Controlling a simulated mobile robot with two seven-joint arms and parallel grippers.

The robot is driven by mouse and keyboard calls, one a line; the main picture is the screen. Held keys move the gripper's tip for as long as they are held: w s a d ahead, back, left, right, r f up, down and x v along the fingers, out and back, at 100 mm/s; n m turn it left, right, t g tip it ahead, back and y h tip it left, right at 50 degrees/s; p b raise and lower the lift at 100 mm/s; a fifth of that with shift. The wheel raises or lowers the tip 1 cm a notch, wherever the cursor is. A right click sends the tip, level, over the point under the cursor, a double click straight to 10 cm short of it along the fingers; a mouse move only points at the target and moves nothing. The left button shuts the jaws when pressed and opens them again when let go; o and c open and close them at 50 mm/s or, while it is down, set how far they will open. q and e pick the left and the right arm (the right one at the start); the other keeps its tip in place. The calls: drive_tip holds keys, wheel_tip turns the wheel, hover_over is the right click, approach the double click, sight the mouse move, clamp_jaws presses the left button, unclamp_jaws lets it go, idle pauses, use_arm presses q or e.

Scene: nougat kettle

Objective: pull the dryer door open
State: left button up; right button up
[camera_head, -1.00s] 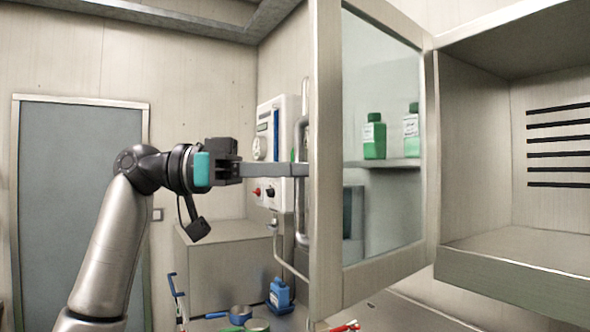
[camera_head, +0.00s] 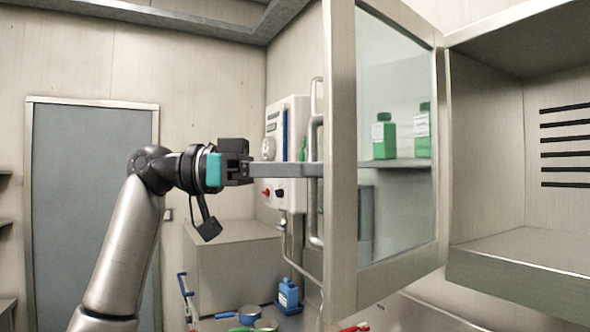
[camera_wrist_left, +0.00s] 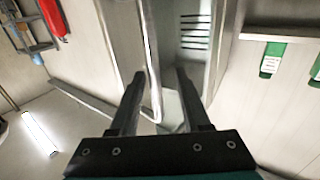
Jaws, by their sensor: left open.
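The dryer door (camera_head: 341,160) is a pale metal frame around a glass pane (camera_head: 398,110). It stands swung well out from the open dryer cabinet (camera_head: 520,260), hinged on the cabinet's left side. A bent vertical metal bar (camera_head: 316,200) shows just left of the door's free edge; I cannot tell surely whether it is the door's handle.
Green bottles (camera_head: 384,138) stand on a shelf seen through the glass. A wall control box (camera_head: 285,150) is behind my left gripper. Below are a metal block (camera_head: 235,270), a blue bottle (camera_head: 288,295) and small pans. A grey room door (camera_head: 95,200) is at left.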

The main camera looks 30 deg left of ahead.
use_arm(q)
drive_tip(key=b+v, duration=0.2)
drive_tip(key=v, duration=1.3)
drive_tip(key=shift+b, duration=0.3)
drive_tip(key=shift+a, duration=0.1)
